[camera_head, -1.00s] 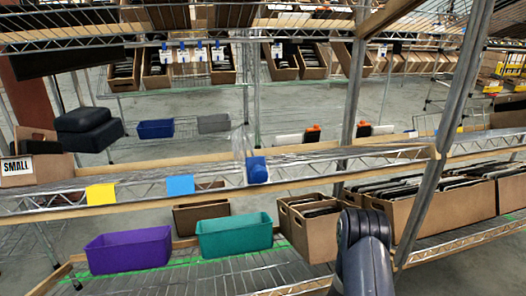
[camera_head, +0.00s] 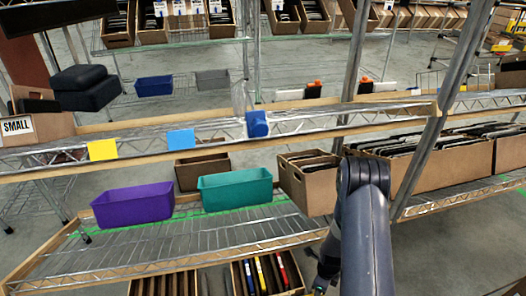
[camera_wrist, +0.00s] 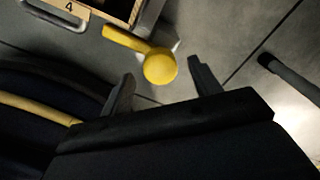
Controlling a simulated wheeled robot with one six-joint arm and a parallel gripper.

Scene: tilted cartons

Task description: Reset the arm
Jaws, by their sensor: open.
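My gripper (camera_wrist: 161,67) is open in the wrist view, its two dark fingers spread apart with nothing held between them. A yellow object with a round head and a short handle (camera_wrist: 160,66) shows beyond the fingertips, over grey floor; its distance is unclear. In the head view my dark arm stands at the lower right, in front of the shelf. The gripper's fingers cannot be made out there.
On the wire shelf stand a purple bin (camera_head: 133,206), a teal bin (camera_head: 236,190) and brown cartons (camera_head: 311,182). A blue cup-like object (camera_head: 257,124) is on the ledge above. A slanting metal post (camera_head: 440,120) is right of my arm. Open floor (camera_head: 455,255) lies lower right.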

